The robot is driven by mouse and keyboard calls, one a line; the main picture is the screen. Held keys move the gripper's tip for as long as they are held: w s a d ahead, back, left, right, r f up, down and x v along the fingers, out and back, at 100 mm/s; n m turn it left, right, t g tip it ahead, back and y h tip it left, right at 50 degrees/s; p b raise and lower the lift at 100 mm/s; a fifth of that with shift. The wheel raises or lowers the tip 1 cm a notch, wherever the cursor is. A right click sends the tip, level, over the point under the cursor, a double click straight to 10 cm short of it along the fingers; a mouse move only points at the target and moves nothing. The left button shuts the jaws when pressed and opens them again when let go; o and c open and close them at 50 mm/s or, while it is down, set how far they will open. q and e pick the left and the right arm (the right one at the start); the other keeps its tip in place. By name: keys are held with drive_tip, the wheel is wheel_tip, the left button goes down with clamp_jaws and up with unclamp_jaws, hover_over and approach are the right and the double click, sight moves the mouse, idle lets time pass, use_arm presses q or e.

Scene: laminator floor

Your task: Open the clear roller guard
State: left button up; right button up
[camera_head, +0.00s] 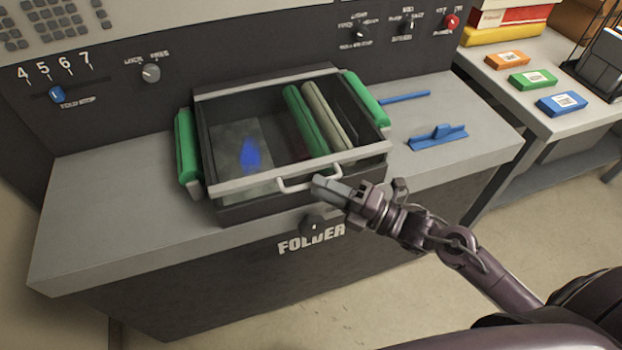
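The clear roller guard (228,187) has a pale frame and a see-through pane. It lies down over the dark box on the folder's worktop, with the green and beige rollers (306,118) visible beneath it. Its pale bar handle (296,186) is on the front edge. My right gripper (316,184) comes in from the lower right, with its tip at the right end of the handle. I cannot tell whether it touches the handle or whether its fingers are parted. My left gripper is not in view.
Green blocks (187,150) flank the box. A dark knob (314,225) sits on the front above the FOLDER label. Blue parts (438,137) lie on the worktop to the right. A side table (505,85) holds small coloured boxes. The worktop left of the box is clear.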

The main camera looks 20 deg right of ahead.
drive_tip(key=shift+x, duration=1.25)
drive_tip(key=shift+w+a+p, duration=0.15)
drive_tip(key=shift+a+p, duration=0.15)
drive_tip(key=shift+c, duration=0.2)
clamp_jaws()
